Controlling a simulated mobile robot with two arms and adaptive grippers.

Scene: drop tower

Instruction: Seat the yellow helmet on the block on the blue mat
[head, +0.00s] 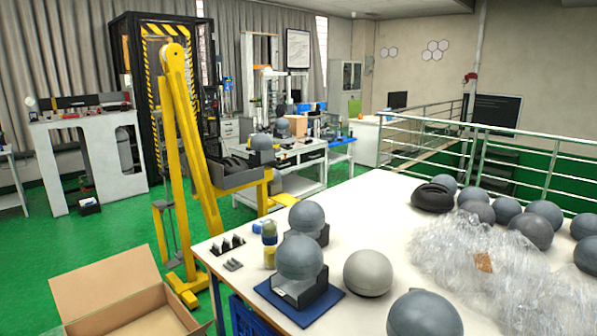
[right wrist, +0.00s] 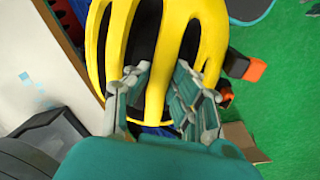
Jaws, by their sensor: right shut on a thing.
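The yellow helmet (right wrist: 185,22) fills the top middle of the right wrist view. It has long ribs with dark gaps between them. My right gripper (right wrist: 158,84) is shut on the helmet, with a finger on either side of its middle rib. The helmet is not seen in the head view. The block (head: 300,257) is a grey rounded head form in a dark stand, upright on the blue mat (head: 331,302) near the white table's front left. Its top is bare. My left gripper is in neither view.
Another grey head form (head: 307,216) stands just behind the block. A paler ball (head: 368,272) and a dark grey ball (head: 425,315) are to its right. Crumpled clear wrap (head: 480,255) covers the table's right side. An open cardboard box (head: 120,293) lies left of the table.

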